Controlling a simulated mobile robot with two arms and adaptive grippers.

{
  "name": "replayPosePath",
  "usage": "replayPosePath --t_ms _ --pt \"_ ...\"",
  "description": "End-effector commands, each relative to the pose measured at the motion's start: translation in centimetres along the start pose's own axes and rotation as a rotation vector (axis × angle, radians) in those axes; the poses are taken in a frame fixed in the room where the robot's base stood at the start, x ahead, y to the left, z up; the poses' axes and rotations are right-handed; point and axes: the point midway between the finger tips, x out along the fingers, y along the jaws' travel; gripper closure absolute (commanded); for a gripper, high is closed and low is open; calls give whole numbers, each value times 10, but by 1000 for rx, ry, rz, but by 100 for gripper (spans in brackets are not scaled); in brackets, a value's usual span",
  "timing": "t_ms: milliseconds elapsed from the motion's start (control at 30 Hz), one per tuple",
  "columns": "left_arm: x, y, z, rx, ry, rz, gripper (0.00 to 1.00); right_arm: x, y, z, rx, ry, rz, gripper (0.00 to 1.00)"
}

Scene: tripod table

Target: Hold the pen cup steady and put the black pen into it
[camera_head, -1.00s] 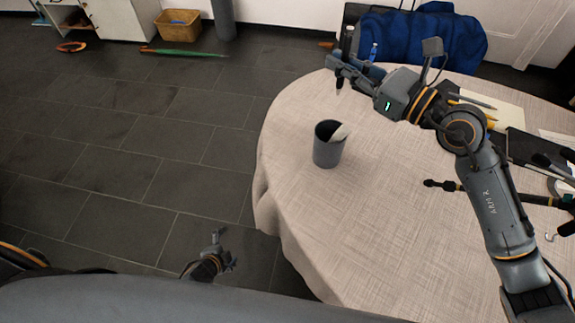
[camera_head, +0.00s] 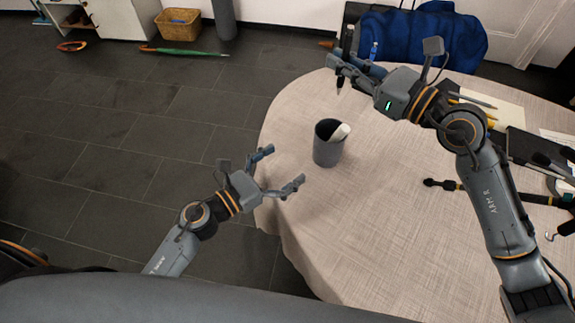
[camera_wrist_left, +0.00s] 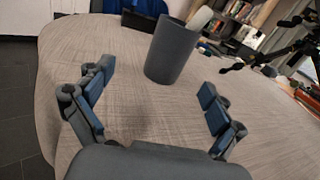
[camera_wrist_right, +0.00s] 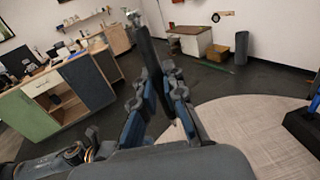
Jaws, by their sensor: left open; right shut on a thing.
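The dark grey pen cup (camera_head: 327,152) stands upright on the cloth-covered table, left of its middle, with a white-ended thing sticking out. My left gripper (camera_head: 283,167) is open and empty, to the left of and nearer than the cup. In the left wrist view the cup (camera_wrist_left: 171,52) stands ahead, beyond the spread fingers and not touched. My right gripper (camera_head: 342,66) is shut on the black pen (camera_head: 339,84), held roughly upright, beyond the cup and above the table. The pen (camera_wrist_right: 147,48) also shows between the fingers in the right wrist view.
The round table (camera_head: 370,220) has bare cloth in front and right of the cup. A black rod-like stand leg (camera_head: 442,184) lies to the right. Pencils (camera_head: 478,102) and a dark notebook (camera_head: 525,150) lie at the right. A blue bag (camera_head: 425,35) is behind the table.

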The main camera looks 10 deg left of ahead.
Motion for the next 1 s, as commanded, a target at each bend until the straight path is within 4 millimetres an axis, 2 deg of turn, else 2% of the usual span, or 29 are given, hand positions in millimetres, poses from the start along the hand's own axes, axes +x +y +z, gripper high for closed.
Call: replayPosePath --t_ms 100,267,700,800,1000 --pt "0 -14 6 74 -4 -35 6 0 0 0 0 0 0 100" --pt "14 -18 7 91 -6 -43 6 0 0 0 0 0 0 100" --pt "94 -20 8 86 -7 -40 6 0 0 0 0 0 0 100" --pt "106 -20 7 85 -7 -39 6 0 0 0 0 0 0 100" --pt "118 -21 7 84 -5 -40 6 0 0 0 0 0 0 100"
